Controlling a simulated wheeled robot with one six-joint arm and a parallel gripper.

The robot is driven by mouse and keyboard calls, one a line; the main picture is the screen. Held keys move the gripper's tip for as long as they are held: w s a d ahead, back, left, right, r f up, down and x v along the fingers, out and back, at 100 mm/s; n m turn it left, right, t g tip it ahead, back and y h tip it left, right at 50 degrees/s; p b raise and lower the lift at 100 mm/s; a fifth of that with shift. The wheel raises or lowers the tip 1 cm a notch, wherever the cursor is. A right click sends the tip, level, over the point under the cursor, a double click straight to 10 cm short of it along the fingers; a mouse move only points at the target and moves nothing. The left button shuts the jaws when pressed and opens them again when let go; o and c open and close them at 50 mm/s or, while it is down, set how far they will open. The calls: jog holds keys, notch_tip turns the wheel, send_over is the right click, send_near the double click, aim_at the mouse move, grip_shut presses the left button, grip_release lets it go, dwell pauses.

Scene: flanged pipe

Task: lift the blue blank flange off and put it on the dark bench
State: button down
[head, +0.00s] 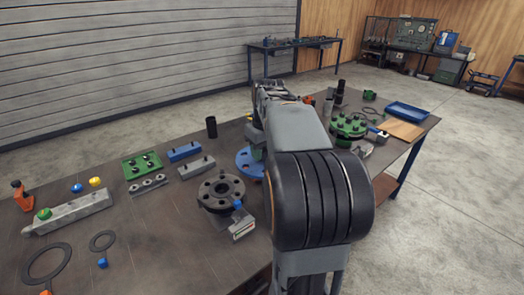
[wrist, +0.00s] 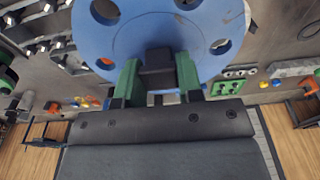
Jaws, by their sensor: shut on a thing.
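The blue blank flange (wrist: 160,30) is a round disc with several bolt holes. My gripper (wrist: 158,76) has its green fingers shut on the dark block at the flange's middle. In the head view the flange (head: 248,163) shows left of my arm, which hides its right part. I cannot tell its exact height above the dark bench (head: 150,235). The dark pipe flange (head: 220,190) stands on the bench to the left and nearer the camera, with its top open and a blue piece at its rim.
A blue block (head: 184,151), a grey block (head: 196,167) and a green plate (head: 142,165) lie left of the blue flange. A black cylinder (head: 211,127) stands behind. A green flange (head: 348,126) and blue tray (head: 407,112) are at right. Bare bench shows at front left.

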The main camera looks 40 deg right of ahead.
jog(key=shift+r+p, duration=2.1)
jog(key=shift+r, duration=0.4)
jog(key=shift+s+f, duration=0.1)
